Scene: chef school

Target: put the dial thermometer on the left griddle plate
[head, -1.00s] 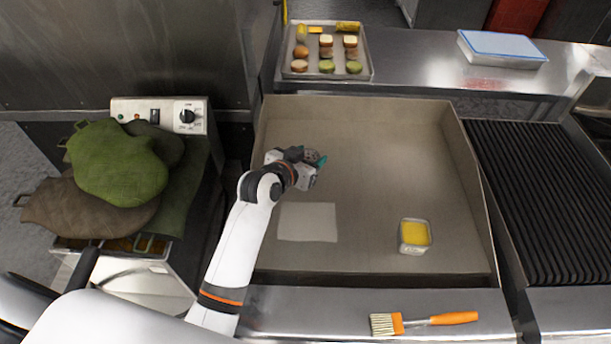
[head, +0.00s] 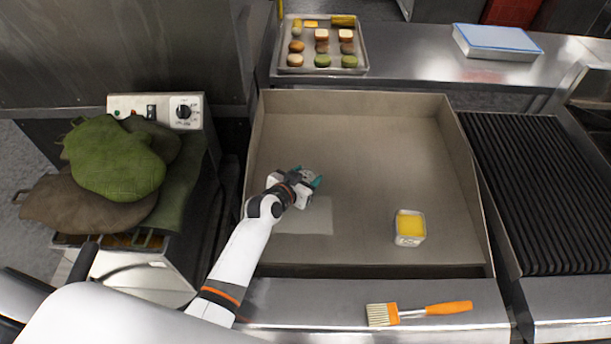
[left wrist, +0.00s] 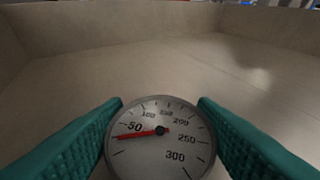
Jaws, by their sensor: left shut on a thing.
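The dial thermometer (left wrist: 160,145) has a round pale face with a red needle near 50. It sits between the teal finger pads of my left gripper (left wrist: 160,125), which is shut on it. In the head view my left gripper (head: 314,182) is over the left-middle part of the flat griddle plate (head: 380,150), inside its raised walls. The thermometer is mostly hidden by the gripper there. I cannot tell whether it touches the plate. My right gripper is not in view.
A pale square patch (head: 305,222) shows on the plate near my gripper. A tub with yellow contents (head: 410,228) stands at right on it. A brush (head: 420,312) lies on the front ledge. A ribbed griddle (head: 540,190) is at right, oven mitts (head: 115,160) at left.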

